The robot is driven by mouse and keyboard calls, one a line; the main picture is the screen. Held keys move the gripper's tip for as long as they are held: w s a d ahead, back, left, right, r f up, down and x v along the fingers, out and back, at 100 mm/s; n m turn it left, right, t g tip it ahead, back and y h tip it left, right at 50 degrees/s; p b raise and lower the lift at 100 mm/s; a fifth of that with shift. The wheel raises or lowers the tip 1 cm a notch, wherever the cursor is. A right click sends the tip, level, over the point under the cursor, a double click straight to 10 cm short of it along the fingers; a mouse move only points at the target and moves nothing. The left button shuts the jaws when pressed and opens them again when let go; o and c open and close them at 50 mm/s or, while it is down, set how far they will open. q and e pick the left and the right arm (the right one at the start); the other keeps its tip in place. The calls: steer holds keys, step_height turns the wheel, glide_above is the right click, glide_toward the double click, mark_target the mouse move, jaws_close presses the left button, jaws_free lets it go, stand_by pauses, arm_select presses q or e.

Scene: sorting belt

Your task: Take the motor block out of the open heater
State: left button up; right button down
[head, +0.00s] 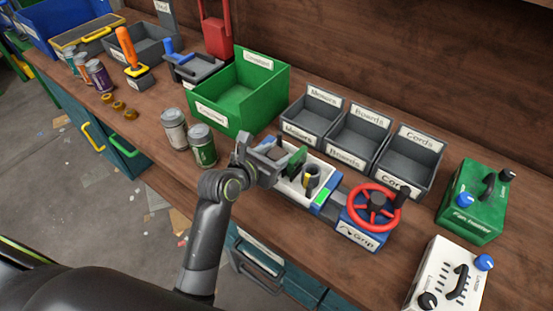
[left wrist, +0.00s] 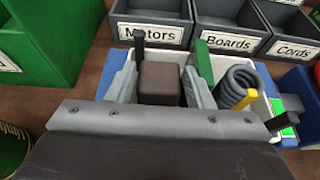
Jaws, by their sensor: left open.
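The open heater (head: 291,190) is a white-lined tray in a blue frame on the bench; it also shows in the left wrist view (left wrist: 288,142). The motor block (left wrist: 160,84) is a dark brown block in its left part. A green board (left wrist: 204,64) stands right of it, then a dark coiled cord (left wrist: 240,84) with a yellow band. My left gripper (head: 277,156) is over the heater's left part, open. In the left wrist view its grey fingers flank the motor block left and right; whether they touch it I cannot tell. My right gripper is out of view.
Grey bins labelled Motors (head: 287,122), Boards (head: 329,154) and Cords (head: 376,183) stand behind the heater. A green box (head: 262,112) and two cans (head: 202,151) are to its left. A red-wheeled grip device (head: 361,236) stands at its right.

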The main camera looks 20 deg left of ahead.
arm_select(q)
steer(key=shift+w+d+f, duration=0.2)
steer(key=shift+w+f, duration=0.2)
steer(key=shift+w, duration=0.2)
